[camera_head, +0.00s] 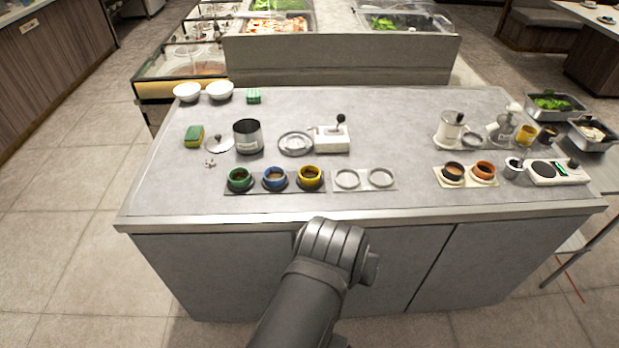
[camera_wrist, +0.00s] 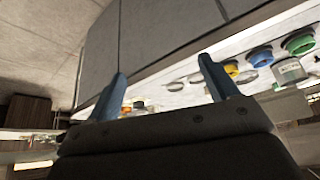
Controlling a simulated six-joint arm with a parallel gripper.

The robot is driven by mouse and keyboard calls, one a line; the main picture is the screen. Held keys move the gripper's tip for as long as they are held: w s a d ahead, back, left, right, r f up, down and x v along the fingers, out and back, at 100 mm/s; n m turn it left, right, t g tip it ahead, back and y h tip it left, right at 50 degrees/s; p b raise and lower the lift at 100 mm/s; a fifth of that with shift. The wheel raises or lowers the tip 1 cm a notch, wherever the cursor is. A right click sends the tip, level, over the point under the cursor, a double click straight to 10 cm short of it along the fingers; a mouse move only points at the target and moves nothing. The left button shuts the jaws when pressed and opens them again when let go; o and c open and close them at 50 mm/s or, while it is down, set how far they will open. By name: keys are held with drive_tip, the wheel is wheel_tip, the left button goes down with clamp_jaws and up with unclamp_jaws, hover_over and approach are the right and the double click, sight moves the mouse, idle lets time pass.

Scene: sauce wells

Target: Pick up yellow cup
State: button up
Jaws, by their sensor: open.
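A yellow cup (camera_head: 311,175) with brown contents sits upright at the right end of a row on a dark tray (camera_head: 268,191), beside a blue cup (camera_head: 275,177) and a green cup (camera_head: 239,178). In the wrist view the yellow cup (camera_wrist: 232,70) shows just beyond the right finger, which may hide part of it. My gripper (camera_wrist: 162,84) is open, with nothing between its two blue fingers. In the head view my wrist is at the counter's front edge, apart from the cups; the fingers are hidden there. Another yellow cup (camera_head: 525,134) stands at the back right.
A pale tray (camera_head: 364,187) with two empty round wells lies right of the cups. Further right, a tray holds a dark cup (camera_head: 454,171) and an orange cup (camera_head: 484,172). A metal pot (camera_head: 248,136) and a white device (camera_head: 332,139) stand behind. The front counter strip is clear.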

drive_tip(key=w+d+r+n+t+h, duration=0.2)
drive_tip(key=w+d+r+n+t, duration=0.4)
drive_tip(key=w+r, duration=0.5)
drive_tip(key=w+d+r+n+t+h, duration=0.2)
drive_tip(key=w+d+r+n+h, duration=0.15)
drive_tip(key=w+d+r, duration=0.6)
drive_tip(key=n+g+y, duration=0.5)
drive_tip(key=n+g, duration=0.7)
drive_tip(key=n, duration=0.4)
hover_over(308, 170)
drive_tip(key=s+a, duration=0.2)
drive_tip(key=shift+m+h, duration=0.25)
drive_tip(key=f, duration=2.6)
drive_tip(key=shift+s+d+f, duration=0.1)
drive_tip(key=shift+s+f, duration=0.1)
drive_tip(key=shift+f, duration=0.15)
drive_tip(key=x, duration=0.4)
drive_tip(key=shift+s+d, duration=0.25)
drive_tip(key=shift+s, duration=0.05)
drive_tip(key=shift+d+f, duration=0.1)
drive_tip(key=shift+f, duration=0.45)
